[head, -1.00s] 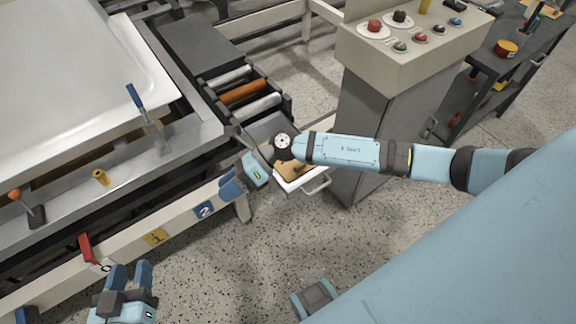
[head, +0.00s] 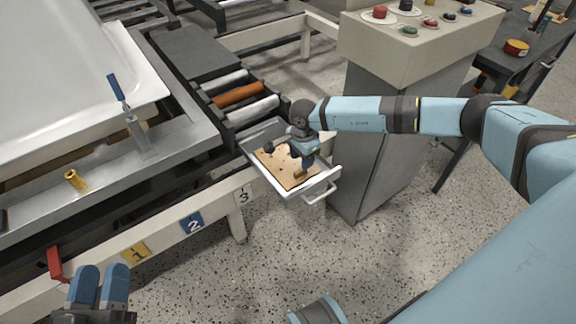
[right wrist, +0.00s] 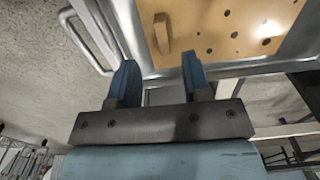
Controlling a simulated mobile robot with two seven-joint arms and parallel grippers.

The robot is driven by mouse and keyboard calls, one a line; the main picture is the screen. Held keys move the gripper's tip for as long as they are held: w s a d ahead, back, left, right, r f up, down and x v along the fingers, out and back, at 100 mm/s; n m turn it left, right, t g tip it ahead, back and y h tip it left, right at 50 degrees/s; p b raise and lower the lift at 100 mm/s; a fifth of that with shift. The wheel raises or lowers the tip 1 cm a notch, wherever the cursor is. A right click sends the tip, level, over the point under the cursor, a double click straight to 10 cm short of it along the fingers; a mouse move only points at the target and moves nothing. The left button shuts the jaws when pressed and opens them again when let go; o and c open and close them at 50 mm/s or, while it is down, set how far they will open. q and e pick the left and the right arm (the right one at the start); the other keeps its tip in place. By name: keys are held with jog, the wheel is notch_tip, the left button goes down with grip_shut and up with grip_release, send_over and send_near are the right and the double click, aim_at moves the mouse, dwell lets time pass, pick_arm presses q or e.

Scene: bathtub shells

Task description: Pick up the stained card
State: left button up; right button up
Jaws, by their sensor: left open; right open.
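A tan sheet with dark spots (head: 277,160) lies in a pulled-out drawer (head: 324,178); it looks like the stained card, but I cannot be sure. In the right wrist view the spotted sheet (right wrist: 225,40) fills the upper part. A small wooden block (right wrist: 161,33) stands on it. My right gripper (head: 307,158) is over the drawer in the head view, partly hiding the sheet. In its wrist view the right gripper (right wrist: 158,80) is open and empty, its fingertips near the drawer's front wall. My left gripper (head: 102,274) is open and empty at the lower left.
The drawer's metal handle (right wrist: 85,40) is left of the right fingers. Rollers (head: 240,95) and a frame with numbered tags (head: 192,222) adjoin the drawer. A control console (head: 385,110) stands at its right. A blue-handled lever (head: 130,118) is on the bench. Floor in front is free.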

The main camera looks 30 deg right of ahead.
jog(key=shift+f, duration=0.7)
notch_tip(320, 180, down, 5)
jog(key=shift+w+r+b, duration=0.15)
jog(key=shift+b, duration=1.1)
pick_arm(q)
notch_tip(320, 180, down, 4)
jog(key=shift+w+d+r+g, duration=0.1)
jog(key=shift+d+r+g, duration=0.05)
jog(key=shift+g, duration=0.65)
pick_arm(e)
grip_shut()
